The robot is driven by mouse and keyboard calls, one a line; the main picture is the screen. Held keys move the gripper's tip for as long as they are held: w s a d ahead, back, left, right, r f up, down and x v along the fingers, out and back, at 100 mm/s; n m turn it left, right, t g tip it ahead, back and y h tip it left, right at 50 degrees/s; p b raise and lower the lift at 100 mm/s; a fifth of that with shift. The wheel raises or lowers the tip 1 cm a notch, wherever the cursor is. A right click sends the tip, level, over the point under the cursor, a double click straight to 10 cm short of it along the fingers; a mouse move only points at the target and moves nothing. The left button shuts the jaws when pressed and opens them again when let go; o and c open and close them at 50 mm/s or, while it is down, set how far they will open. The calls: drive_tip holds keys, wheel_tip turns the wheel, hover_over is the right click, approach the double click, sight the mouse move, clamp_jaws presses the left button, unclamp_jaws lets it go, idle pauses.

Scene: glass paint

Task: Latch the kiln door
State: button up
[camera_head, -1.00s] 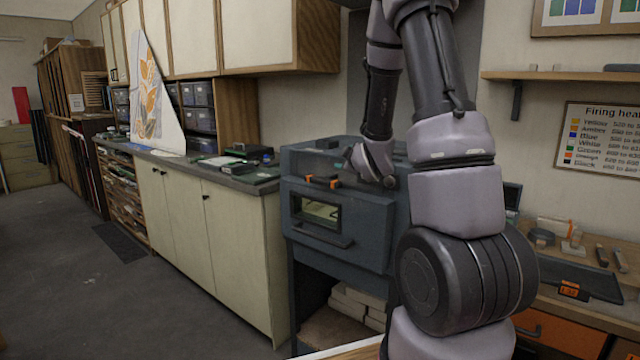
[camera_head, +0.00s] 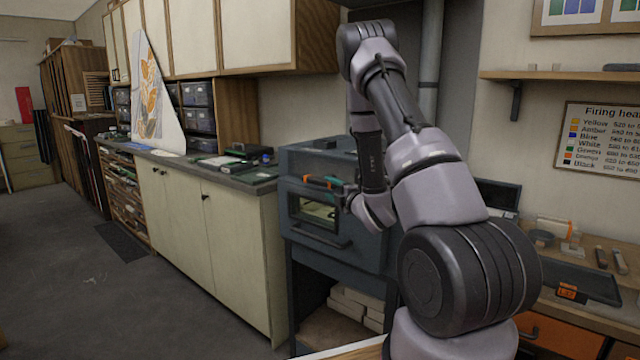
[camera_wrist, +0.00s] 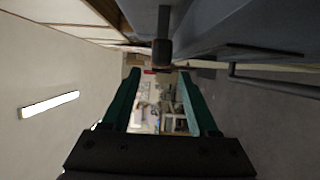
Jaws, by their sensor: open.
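The blue-grey kiln (camera_head: 376,248) stands right of the counter. Its door, with a small window (camera_head: 315,212) and a bar handle (camera_head: 318,238) below it, looks shut or nearly so. My gripper (camera_head: 318,183) is at the door's upper edge, above the window, with small orange parts showing there. In the wrist view my gripper (camera_wrist: 158,78) has its two teal fingers apart. A dark rod with a thick, brownish end, apparently the latch lever (camera_wrist: 162,50), reaches from the kiln side toward the space between the fingertips. I cannot tell whether they touch, nor the latch position.
A grey counter (camera_head: 215,167) with cream cupboards is left of the kiln. Wooden wall cabinets (camera_head: 250,40) hang above. A workbench with a black tray (camera_head: 570,281) is at the right. The floor (camera_head: 130,295) in front of the cupboards is clear.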

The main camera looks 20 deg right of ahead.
sight(319, 182)
drive_tip(key=w, duration=0.2)
drive_tip(key=w+a, duration=0.1)
drive_tip(key=w, duration=0.5)
drive_tip(key=shift+w+a, duration=0.1)
drive_tip(key=shift+a, duration=0.2)
clamp_jaws()
idle(1.0)
